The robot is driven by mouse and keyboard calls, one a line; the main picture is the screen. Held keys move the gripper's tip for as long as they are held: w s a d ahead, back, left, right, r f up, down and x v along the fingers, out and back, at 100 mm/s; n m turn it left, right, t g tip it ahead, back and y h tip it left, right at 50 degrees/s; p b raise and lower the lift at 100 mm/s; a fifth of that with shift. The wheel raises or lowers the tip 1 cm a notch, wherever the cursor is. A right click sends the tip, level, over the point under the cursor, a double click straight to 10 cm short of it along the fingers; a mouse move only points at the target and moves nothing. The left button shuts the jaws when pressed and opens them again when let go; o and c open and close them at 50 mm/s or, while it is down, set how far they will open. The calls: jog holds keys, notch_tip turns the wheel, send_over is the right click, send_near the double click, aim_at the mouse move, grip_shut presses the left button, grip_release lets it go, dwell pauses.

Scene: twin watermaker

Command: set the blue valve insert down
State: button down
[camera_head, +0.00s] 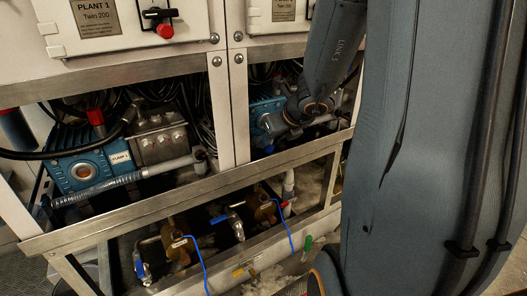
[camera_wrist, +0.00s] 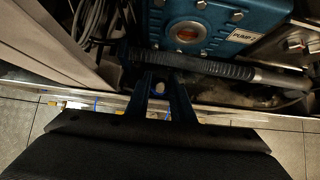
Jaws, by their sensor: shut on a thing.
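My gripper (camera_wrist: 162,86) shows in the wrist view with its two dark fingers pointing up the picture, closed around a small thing. A small pale and blue piece, which I take for the blue valve insert (camera_wrist: 159,88), shows between the fingers; its outline is dark and hard to make out. The fingers are seen just below a black ribbed hose; I cannot tell whether they touch it. In the head view my arm reaches into the right bay of the frame, and the fingers and the insert cannot be made out there.
A blue pump marked PUMP 2 (camera_wrist: 187,28) sits behind the ribbed hose (camera_wrist: 205,68). The left bay holds the PUMP 1 unit (camera_head: 88,165). Metal frame rails (camera_head: 130,212) border the bays. Valves with blue (camera_head: 218,219) and red handles and thin blue tubes lie below.

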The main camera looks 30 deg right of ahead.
aim_at(267, 149)
jog(key=shift+w+f+b, duration=0.25)
jog(key=shift+f+b, duration=0.4)
jog(key=shift+f, duration=0.15)
jog(key=shift+w+f+b, duration=0.2)
jog(key=shift+f+b, duration=0.45)
jog(key=shift+f, duration=0.15)
jog(key=shift+r+p, duration=0.35)
jog(key=shift+p, duration=0.65)
jog(key=shift+g+p, duration=0.3)
jog(key=shift+p, duration=0.15)
jog(key=shift+r+p, duration=0.1)
jog(key=shift+p, duration=0.8)
jog(key=w+g+p, duration=0.1)
jog(key=g+p, duration=0.1)
jog(key=p, duration=1)
jog(key=shift+w+r+g+p, duration=0.1)
jog(key=shift+g+p, duration=0.2)
jog(key=shift+p, duration=0.1)
jog(key=p, duration=0.3)
jog(key=shift+a, duration=0.1)
jog(key=shift+w+f+b, duration=0.1)
jog(key=shift+f+b, duration=0.95)
jog(key=shift+b, duration=0.15)
jog(key=shift+f, duration=0.1)
jog(key=c, duration=1.5)
grip_release()
jog(key=shift+c, duration=0.2)
